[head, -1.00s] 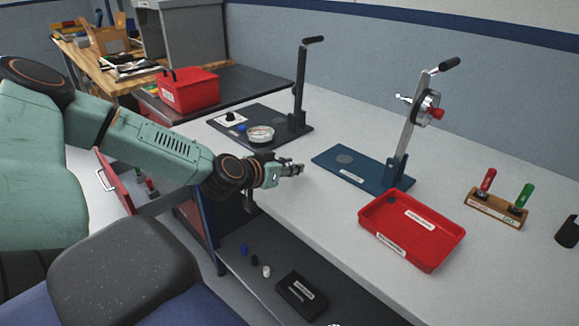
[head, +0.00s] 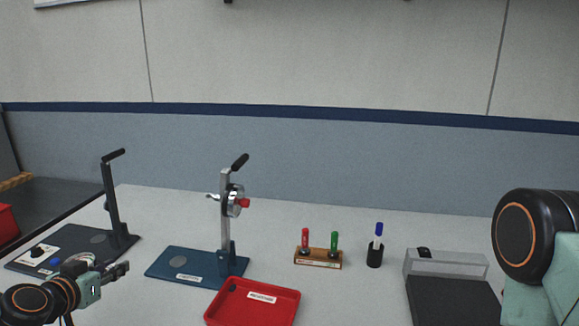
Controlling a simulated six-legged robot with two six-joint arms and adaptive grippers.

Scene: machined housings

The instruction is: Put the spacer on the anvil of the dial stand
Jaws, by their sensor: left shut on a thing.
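The dial stand (head: 227,215) has a blue base, a metal column with a black handle, and a dial with a red knob. My left gripper (head: 124,268) is at the lower left, left of the blue base and in front of a dark stand. It is shut on a small grey thing, which I take to be the spacer; the fingers hide most of it. My right gripper is out of view; only part of my right arm shows at the right edge.
The dark stand (head: 112,205) has its own grey disc and a black handle. A red tray (head: 252,312) lies in front of the dial stand. A wooden holder (head: 318,259) with red and green pieces, a pen cup (head: 375,255) and a grey-black unit (head: 452,298) stand to the right.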

